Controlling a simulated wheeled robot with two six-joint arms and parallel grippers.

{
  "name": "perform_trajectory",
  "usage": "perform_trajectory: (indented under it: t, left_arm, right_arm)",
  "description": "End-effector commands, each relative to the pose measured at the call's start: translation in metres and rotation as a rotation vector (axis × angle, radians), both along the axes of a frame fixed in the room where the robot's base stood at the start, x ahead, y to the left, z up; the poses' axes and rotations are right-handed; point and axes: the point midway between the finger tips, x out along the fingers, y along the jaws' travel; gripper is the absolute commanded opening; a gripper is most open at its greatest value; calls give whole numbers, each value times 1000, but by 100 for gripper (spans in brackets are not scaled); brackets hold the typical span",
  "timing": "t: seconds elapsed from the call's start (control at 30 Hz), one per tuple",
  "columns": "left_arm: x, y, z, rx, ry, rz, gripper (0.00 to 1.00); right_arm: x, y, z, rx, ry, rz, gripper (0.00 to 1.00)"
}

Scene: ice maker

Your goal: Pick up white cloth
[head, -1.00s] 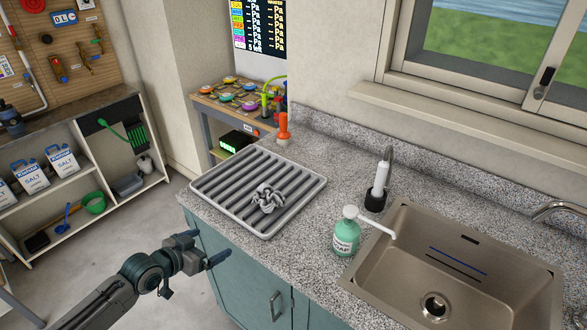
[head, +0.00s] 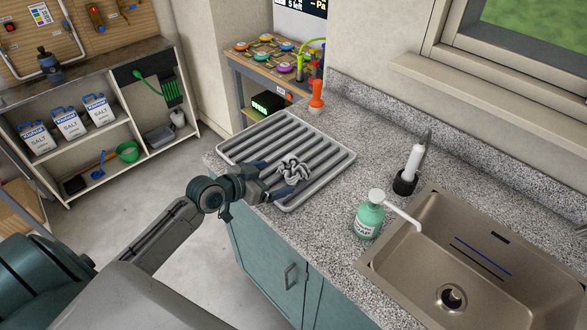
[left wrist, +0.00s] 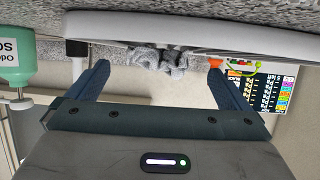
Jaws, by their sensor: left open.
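The white cloth (head: 293,170) lies crumpled on the ribbed grey drying tray (head: 333,157) on the counter. My left gripper (head: 275,179) reaches in over the tray's front edge, its fingers open with the cloth close by. In the left wrist view the cloth (left wrist: 160,59) shows beyond and between the two spread fingers of my left gripper (left wrist: 158,82). The gap between the fingers looks empty. Whether a finger touches the cloth is hard to tell. My right gripper is not in view.
A green soap bottle (head: 369,218) stands right of the tray, beside the sink (head: 400,262). A white-and-black dispenser (head: 408,170) stands behind it. An orange-handled object (head: 316,97) stands at the tray's back corner. Counter between tray and soap bottle is clear.

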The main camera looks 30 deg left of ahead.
Motion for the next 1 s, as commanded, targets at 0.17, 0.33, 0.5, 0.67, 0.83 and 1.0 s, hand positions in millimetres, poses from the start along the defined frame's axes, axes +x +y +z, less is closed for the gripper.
perform_trajectory:
  t: [0.17, 0.33, 0.5, 0.67, 0.83, 1.0]
  left_arm:
    - [13, -7, 0, -5, -1, 2, 100]
    - [31, -15, -6, -4, 1, 3, 100]
    - [43, -21, -14, -2, 1, 2, 100]
    - [45, -21, -16, 1, 1, 2, 100]
    - [44, -21, -16, 1, 1, 2, 88]
    - [44, -21, -16, 1, 1, 2, 57]
  right_arm:
    - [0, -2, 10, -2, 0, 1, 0]
    - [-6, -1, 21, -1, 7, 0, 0]
    - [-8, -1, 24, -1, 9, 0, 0]
    - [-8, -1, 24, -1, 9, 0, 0]
    - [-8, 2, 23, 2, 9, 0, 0]
    - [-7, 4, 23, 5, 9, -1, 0]
